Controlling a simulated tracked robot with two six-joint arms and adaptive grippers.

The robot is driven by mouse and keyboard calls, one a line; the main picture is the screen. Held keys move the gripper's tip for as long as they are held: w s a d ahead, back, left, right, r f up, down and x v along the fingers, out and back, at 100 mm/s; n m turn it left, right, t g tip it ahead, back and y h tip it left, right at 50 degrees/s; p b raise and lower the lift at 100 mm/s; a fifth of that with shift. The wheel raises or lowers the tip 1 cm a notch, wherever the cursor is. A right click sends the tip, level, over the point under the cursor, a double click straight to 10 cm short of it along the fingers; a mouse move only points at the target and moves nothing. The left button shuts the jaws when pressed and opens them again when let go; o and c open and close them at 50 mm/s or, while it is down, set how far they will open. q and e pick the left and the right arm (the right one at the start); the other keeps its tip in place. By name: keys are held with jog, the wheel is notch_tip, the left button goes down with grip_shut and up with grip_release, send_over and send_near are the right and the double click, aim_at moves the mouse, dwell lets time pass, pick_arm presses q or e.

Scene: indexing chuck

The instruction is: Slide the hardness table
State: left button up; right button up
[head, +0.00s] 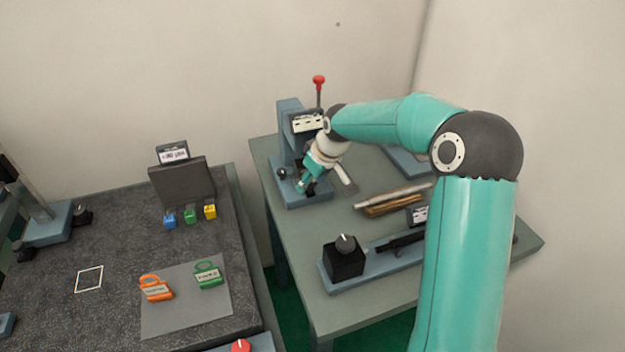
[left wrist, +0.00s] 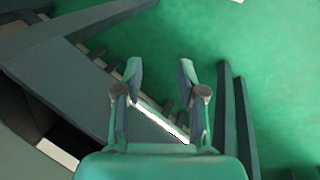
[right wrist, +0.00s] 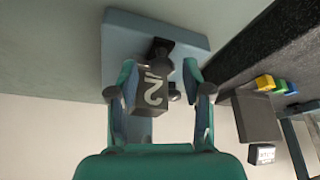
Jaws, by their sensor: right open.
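The hardness tester (head: 289,130), a blue-grey stand with a red-knobbed lever, stands at the back of the right-hand green-grey table (head: 365,290). My right gripper (head: 312,182) is low at its front, just above its base. In the right wrist view, the fingers of the right gripper (right wrist: 158,76) are apart on either side of a dark block marked with a white 2 (right wrist: 153,96); contact cannot be told. The tester's pale blue base (right wrist: 118,50) lies behind the block. My left gripper (left wrist: 160,72) is open and empty, and shows only in the left wrist view.
Wooden-handled tools (head: 392,203) and a fixture with a black knob box (head: 344,260) lie on the right-hand table. The left dark bench (head: 60,310) holds orange (head: 156,288) and green padlocks (head: 208,275). Green floor (left wrist: 225,35) shows around my left gripper.

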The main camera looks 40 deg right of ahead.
jog(key=v, duration=1.2)
dwell(0.3)
